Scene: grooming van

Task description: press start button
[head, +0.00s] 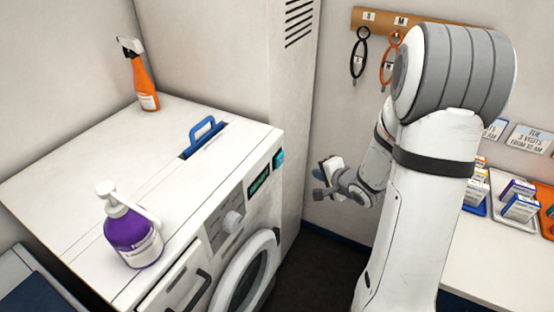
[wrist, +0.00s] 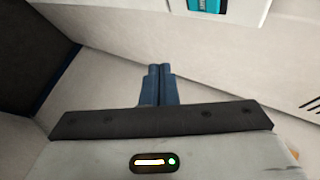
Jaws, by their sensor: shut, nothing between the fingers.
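The washing machine (head: 150,150) stands at the left in the head view. A teal button (head: 279,158) is at the right end of its front panel, beside a dark display with green text (head: 259,183). The teal button also shows, cut off, at the top edge of the wrist view (wrist: 208,5). My gripper (head: 319,190) is to the right of the panel, apart from the button, with free air between. In the wrist view its two blue fingers (wrist: 160,68) are together and empty. The button's lettering is too small to read.
A purple pump bottle (head: 133,236), an orange spray bottle (head: 145,87) and a blue handle (head: 206,130) are on the machine's top. A counter with trays (head: 499,205) is at right.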

